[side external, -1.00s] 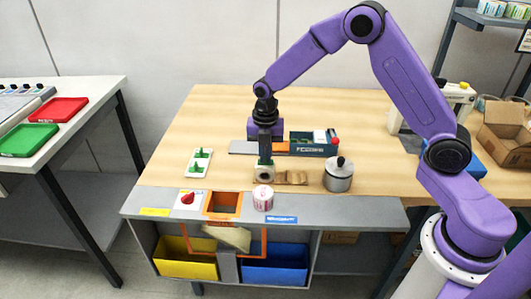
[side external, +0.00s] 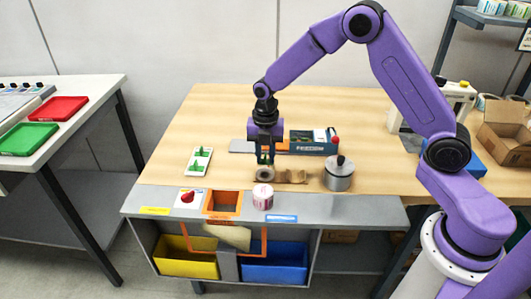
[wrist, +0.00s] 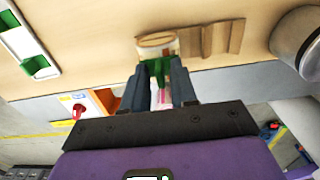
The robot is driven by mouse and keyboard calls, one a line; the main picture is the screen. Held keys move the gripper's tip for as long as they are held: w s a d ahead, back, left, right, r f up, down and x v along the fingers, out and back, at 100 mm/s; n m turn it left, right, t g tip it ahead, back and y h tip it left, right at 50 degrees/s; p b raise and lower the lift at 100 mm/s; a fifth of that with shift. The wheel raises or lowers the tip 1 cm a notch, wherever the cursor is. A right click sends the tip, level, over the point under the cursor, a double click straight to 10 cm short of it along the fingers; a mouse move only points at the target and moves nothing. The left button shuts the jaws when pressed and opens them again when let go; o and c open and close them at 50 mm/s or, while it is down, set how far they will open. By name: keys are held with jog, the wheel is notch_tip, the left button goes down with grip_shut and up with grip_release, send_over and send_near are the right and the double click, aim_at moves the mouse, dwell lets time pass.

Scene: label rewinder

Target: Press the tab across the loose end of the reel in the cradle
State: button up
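The reel (side external: 264,174) lies on its side at the left end of a tan wooden cradle (side external: 293,177); the wrist view shows the reel (wrist: 156,43) just beyond my fingertips. My gripper (side external: 265,160) points down just above the reel. Its fingers hold a green tab (wrist: 158,70) between them, at or very near the reel's edge; I cannot tell whether it touches. The reel's loose end is not distinguishable. A white tray (side external: 194,168) with green tabs (side external: 199,153) is on the table to the left.
A metal pot (side external: 338,176) stands right of the cradle. A pink-and-white roll (side external: 263,197) stands on the grey front ledge beside an orange-framed opening (side external: 222,204) and a red knob (side external: 188,198). A blue-grey machine (side external: 313,146) is behind. Table is clear at back left.

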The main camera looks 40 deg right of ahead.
notch_tip(320, 180, up, 17)
jog(key=s+a+m, duration=0.2)
jog(key=s+m, duration=0.2)
jog(key=s, duration=0.5)
jog(key=s+a+m, duration=0.2)
jog(key=s+m, duration=0.1)
jog(key=s, duration=0.6)
jog(key=s+d+f+m, duration=0.1)
jog(key=s+d+m, duration=0.1)
jog(key=s, duration=0.3)
jog(key=s+d+f+m, duration=0.1)
jog(key=s+d+m, duration=0.1)
jog(key=s, duration=0.4)
jog(key=s+d+f+m, duration=0.2)
jog(key=s+m, duration=0.1)
jog(key=s, duration=0.2)
jog(key=shift+s+f, duration=0.1)
jog(key=shift+s, duration=0.05)
jog(key=shift+o, duration=0.5)
dwell(1.1)
